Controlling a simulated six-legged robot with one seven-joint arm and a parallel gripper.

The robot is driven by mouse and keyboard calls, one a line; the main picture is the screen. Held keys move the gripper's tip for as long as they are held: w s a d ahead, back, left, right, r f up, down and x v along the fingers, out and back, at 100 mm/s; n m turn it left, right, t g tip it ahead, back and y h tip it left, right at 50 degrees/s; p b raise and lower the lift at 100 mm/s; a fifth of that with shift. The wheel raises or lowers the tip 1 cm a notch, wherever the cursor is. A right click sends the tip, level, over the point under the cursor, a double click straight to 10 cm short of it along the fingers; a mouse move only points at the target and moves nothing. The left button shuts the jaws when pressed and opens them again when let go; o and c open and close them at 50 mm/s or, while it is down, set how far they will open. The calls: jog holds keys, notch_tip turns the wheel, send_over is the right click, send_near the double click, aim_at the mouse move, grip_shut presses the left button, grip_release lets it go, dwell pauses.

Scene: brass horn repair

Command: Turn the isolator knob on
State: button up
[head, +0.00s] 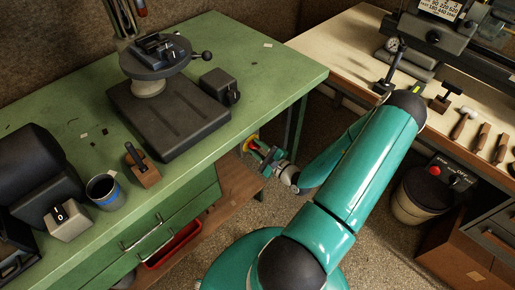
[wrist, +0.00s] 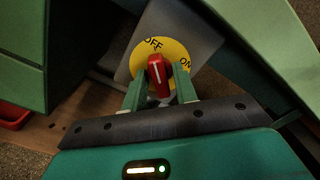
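The isolator knob (wrist: 158,73) is red with a white line, on a yellow disc (wrist: 177,50) marked OFF and ON. In the wrist view its white line points up toward OFF, and ON is at the right edge. My gripper (wrist: 159,84) is open, with a green finger on either side of the knob and small gaps seeming to show. Whether a finger touches the knob is hard to tell. In the head view the yellow disc (head: 251,142) shows small under the green bench's right end, with my gripper (head: 264,157) in front of it.
The green workbench (head: 275,75) overhangs the isolator, with a bench leg (head: 299,122) close to my arm. A wooden lower shelf (head: 232,190) lies beside my gripper. A control box (head: 452,178) with a red button and OFF dial is under the right bench. Floor between benches is open.

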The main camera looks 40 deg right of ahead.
jog(key=shift+m, duration=0.3)
jog(key=m, duration=1)
jog(key=shift+m, duration=0.4)
jog(key=m, duration=0.6)
jog(key=shift+m, duration=0.3)
jog(key=o, duration=0.6)
jog(key=shift+o, duration=0.2)
jog(key=s, duration=1.4)
jog(key=shift+d, duration=0.2)
